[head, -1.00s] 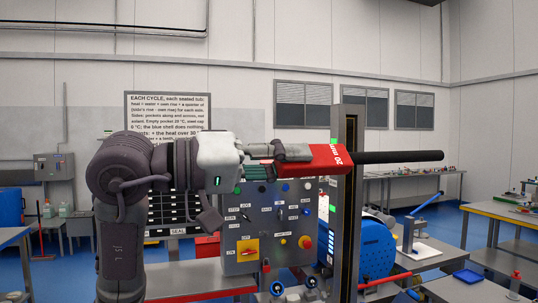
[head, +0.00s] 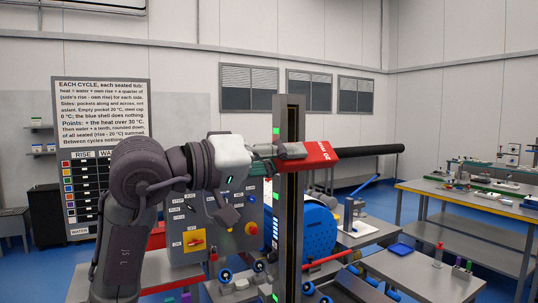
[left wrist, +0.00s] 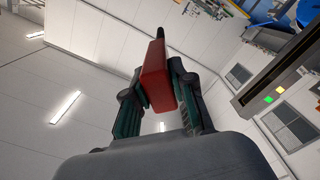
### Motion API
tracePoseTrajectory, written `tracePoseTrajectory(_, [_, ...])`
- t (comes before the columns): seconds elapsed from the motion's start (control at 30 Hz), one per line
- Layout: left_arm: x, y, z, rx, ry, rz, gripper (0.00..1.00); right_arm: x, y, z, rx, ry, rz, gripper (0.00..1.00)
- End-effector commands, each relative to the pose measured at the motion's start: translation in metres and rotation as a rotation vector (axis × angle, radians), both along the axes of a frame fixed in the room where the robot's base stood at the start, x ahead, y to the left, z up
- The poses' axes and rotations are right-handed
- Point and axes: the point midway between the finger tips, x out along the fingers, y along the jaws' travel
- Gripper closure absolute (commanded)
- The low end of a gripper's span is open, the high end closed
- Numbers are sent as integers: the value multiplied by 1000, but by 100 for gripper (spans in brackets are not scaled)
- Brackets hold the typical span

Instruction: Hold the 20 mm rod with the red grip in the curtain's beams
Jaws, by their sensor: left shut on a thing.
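My left gripper (head: 303,151) is shut on the red grip (head: 322,152) of a black rod (head: 372,151). The rod is roughly level and points right in the head view. In the left wrist view the red grip (left wrist: 155,80) sits between the two fingers, with the black rod tip (left wrist: 160,33) beyond it. A tall dark post with a yellow-edged slot (head: 291,215), apparently part of the curtain, stands behind my gripper fingers. Green lamps show on its left side. No beams are visible. My right gripper is not in view.
A grey control panel (head: 190,235) stands left of the post. A blue round housing (head: 320,232) is behind it, right. Benches with a blue tray (head: 401,248) and small items fill the right. A text board (head: 102,115) hangs at the left.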

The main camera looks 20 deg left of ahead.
Motion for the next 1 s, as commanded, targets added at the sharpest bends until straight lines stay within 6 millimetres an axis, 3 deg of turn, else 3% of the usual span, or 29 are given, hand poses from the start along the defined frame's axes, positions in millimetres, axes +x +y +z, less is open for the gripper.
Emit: tracePoseTrajectory(1.0, [75,-59,2,-2,-3,1,100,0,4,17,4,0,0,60])
